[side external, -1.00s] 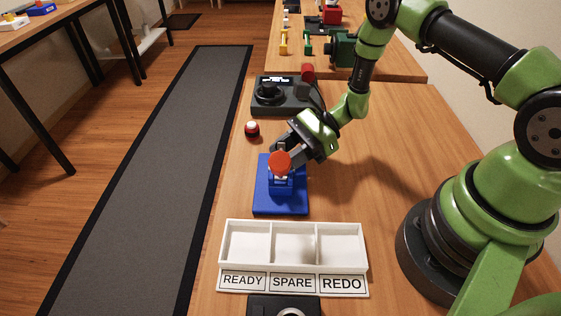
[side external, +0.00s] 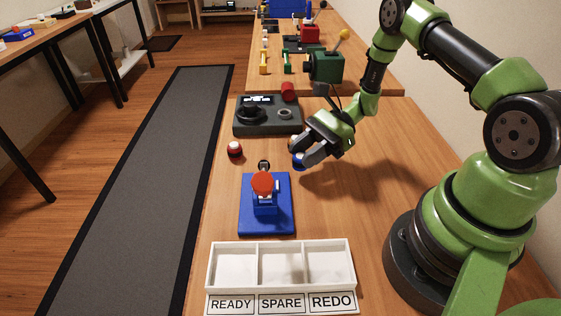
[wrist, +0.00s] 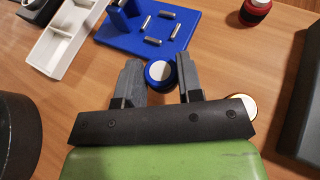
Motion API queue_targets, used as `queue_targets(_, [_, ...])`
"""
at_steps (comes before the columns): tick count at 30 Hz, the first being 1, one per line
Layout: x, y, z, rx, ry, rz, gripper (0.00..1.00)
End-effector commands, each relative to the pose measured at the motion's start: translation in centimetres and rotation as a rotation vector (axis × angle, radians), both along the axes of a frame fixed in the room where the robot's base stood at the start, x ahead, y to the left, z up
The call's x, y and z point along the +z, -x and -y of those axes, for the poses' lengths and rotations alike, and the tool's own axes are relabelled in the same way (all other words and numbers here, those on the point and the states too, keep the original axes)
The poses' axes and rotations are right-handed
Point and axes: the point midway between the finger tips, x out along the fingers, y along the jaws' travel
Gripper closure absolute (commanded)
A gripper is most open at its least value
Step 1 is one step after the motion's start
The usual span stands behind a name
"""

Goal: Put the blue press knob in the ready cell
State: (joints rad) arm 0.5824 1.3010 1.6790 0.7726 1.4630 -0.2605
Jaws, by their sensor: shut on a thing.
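The blue press knob (side external: 298,161), with a pale round face, is between my gripper's (side external: 301,152) fingers, which are shut on it. In the wrist view the knob (wrist: 160,74) sits between the two fingertips (wrist: 158,68). In the side view it is right of and behind the blue base, apart from it; I cannot tell its exact height above the table. The white tray (side external: 257,262) has three empty cells. The ready cell (side external: 232,266) is the left one, above the READY label (side external: 232,304), closer to the camera than my gripper.
A blue base (side external: 280,220) with a red-topped post (side external: 263,183) stands between my gripper and the tray. A dark control box (side external: 267,127) stands behind. Wood right of the base is clear.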

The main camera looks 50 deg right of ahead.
Motion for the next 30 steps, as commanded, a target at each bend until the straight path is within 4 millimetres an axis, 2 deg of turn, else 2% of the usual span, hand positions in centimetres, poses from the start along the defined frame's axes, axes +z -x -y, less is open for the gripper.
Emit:
queue_targets(1, [0.0,0.3,1.5,-0.009,0.003,0.002,0.93])
queue_targets(6, [-0.1,1.4,5.6,-0.007,0.001,0.001,0.93])
queue_targets(10, [-0.1,2.0,7.6,-0.004,0.0,0.001,0.93])
queue_targets(14, [0.3,2.1,8.5,-0.006,0.0,0.001,0.93])
queue_targets(17, [1.7,1.6,8.2,-0.026,0.002,0.006,0.93])
queue_targets(20, [4.2,0.5,7.0,-0.064,0.003,0.015,0.93])
queue_targets(24, [8.5,-0.9,4.3,-0.144,0.003,0.024,0.93])
queue_targets(30, [13.5,-1.1,0.6,-0.259,0.003,0.018,0.93])
